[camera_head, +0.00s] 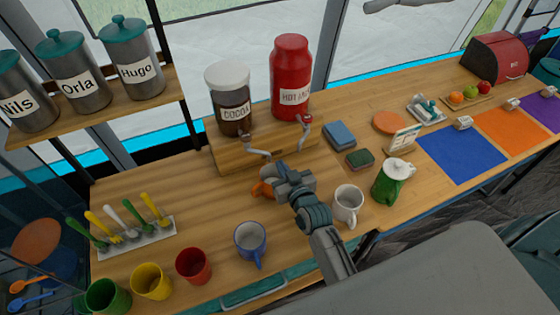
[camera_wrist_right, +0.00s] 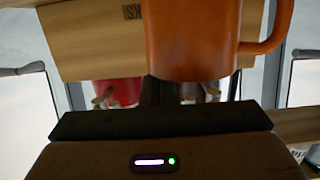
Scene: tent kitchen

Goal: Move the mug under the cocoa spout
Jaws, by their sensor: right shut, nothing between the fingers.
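An orange mug (camera_head: 262,190) stands on the counter in front of the wooden dispenser stand, partly hidden by my right gripper (camera_head: 274,179). In the right wrist view the orange mug (camera_wrist_right: 190,40) is large and close, with its handle at the right. My right gripper is shut and empty, right beside this mug; I cannot tell whether they touch. The cocoa dispenser (camera_head: 231,105), a brown jar with a white lid, has its spout (camera_head: 250,146) above and behind the mug. A blue-rimmed mug (camera_head: 250,240) and a white mug (camera_head: 348,204) stand nearer. My left gripper is not in view.
The red hot-drink dispenser (camera_head: 291,80) stands right of the cocoa. A green pitcher (camera_head: 391,182) is at the right. Red (camera_head: 194,264), yellow (camera_head: 151,281) and green (camera_head: 106,297) cups line the front left. The counter between the spoon rack (camera_head: 137,238) and stand is clear.

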